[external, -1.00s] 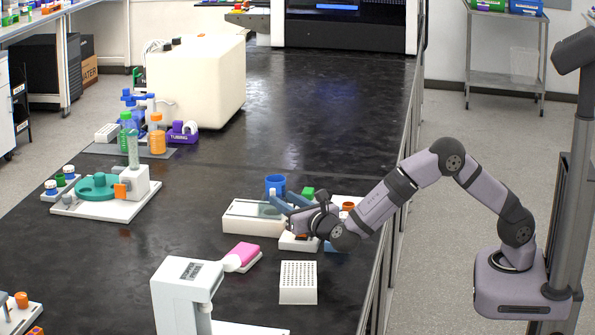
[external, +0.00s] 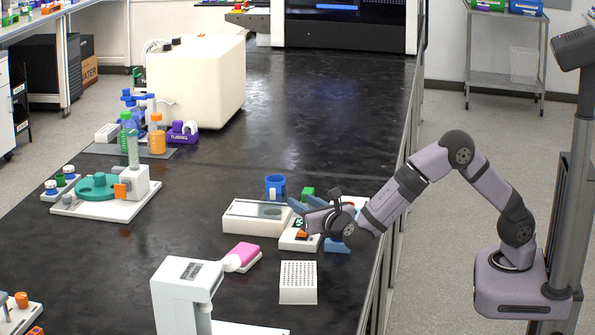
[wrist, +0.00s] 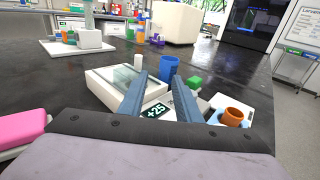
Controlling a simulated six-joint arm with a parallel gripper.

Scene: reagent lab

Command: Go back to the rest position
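My gripper (external: 294,203) is above the right part of the black bench, over a small white device with a green "+25" display (wrist: 156,110). In the wrist view its two blue-grey fingers (wrist: 160,88) are spread apart with a gap between them, and nothing is held. The fingers point away from me, toward a blue cup (wrist: 169,67) that stands beyond the tips. In the external view the blue cup (external: 275,186) is behind a white box with a glass-like top (external: 252,217). My arm comes in from its mount at the right.
A green block (external: 308,193) and an orange ring-shaped piece (wrist: 233,115) are close to the fingers. A white perforated rack (external: 298,283) and a pink-topped block (external: 243,254) lie nearer the front. A white press-like device (external: 187,290) stands at the front.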

